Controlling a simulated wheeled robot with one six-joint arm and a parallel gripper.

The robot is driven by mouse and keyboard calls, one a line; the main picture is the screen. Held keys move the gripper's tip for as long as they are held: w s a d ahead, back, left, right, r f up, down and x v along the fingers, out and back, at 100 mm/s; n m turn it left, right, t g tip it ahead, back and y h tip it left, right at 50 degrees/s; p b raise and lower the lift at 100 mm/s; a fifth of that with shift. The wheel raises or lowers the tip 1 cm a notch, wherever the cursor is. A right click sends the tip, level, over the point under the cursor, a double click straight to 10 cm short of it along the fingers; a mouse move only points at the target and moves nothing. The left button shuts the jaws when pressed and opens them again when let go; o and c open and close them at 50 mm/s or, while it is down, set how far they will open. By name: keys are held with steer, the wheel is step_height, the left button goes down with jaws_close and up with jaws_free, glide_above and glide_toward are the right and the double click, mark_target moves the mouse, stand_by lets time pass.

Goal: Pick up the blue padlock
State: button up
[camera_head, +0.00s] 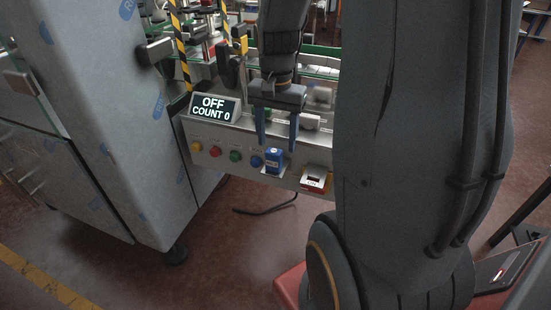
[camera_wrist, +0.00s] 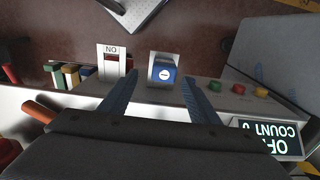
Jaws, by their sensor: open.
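The blue padlock (camera_head: 273,161) hangs at the front face of the grey control panel (camera_head: 225,158), just right of a blue button (camera_head: 256,162). In the wrist view the padlock (camera_wrist: 161,73) has a pale round mark on its blue body. My gripper (camera_head: 277,148) is open and empty, its two blue fingers pointing down. In the wrist view my gripper (camera_wrist: 161,77) has one finger on each side of the padlock, with gaps. I cannot tell whether the fingers reach its depth.
A display reading "OFF COUNT 0" (camera_head: 214,108) stands on the panel at left. Yellow, red (camera_head: 214,150) and green buttons sit left of the padlock. A labelled switch box (camera_head: 315,180) sticks out close to its right. Floor below the padlock is open, with a black cable (camera_head: 265,211).

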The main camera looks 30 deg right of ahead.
mark_target(274, 151)
steer(key=shift+w+a+f+p, duration=0.1)
steer(key=shift+a+f+p, duration=0.2)
steer(key=shift+f, duration=1.45)
steer(key=shift+w+a+f+p, duration=0.1)
steer(key=shift+f+p, duration=0.3)
steer(key=shift+f, duration=1.35)
steer(key=shift+d, duration=0.1)
steer(key=c, duration=1.3)
